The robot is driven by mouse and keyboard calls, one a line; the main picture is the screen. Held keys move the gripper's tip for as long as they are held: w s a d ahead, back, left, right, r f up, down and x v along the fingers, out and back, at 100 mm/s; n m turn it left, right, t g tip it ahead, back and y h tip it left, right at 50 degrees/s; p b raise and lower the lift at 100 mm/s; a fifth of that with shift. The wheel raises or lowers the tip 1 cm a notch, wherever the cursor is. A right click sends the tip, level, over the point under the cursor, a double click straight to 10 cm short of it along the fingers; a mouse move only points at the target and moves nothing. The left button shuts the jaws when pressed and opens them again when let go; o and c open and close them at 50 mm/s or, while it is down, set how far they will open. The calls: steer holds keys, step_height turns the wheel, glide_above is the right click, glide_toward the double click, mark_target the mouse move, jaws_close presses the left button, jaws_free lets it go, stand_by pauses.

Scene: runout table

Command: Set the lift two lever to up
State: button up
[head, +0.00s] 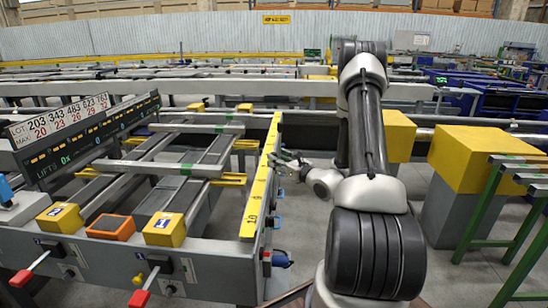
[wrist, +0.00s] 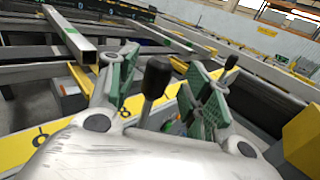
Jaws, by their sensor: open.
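My gripper (head: 283,160) is at the right side of the runout table, beside its yellow numbered rail (head: 262,180). In the wrist view my gripper (wrist: 163,72) is open, with its green-padded fingers spread. A lever with a black knob (wrist: 156,76) and a pale shaft stands between the fingers; I see no clear contact, and its base is hidden by my gripper. On the front panel are two red-ended levers, a left one (head: 27,273) and a right one (head: 146,289), both slanting down to the left. No readable label shows which lever is lift two.
Two yellow boxes (head: 165,229) flank an orange box (head: 111,227) on the front panel. A lot display board (head: 90,128) stands at left. Blue fittings (head: 279,260) stick out from the table's right side. Yellow blocks (head: 478,158) and a green frame (head: 490,205) stand at right.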

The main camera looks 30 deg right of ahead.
steer(key=shift+w+a, duration=0.15)
steer(key=shift+w, duration=0.65)
steer(key=shift+w+a, duration=0.15)
steer(key=shift+w, duration=0.6)
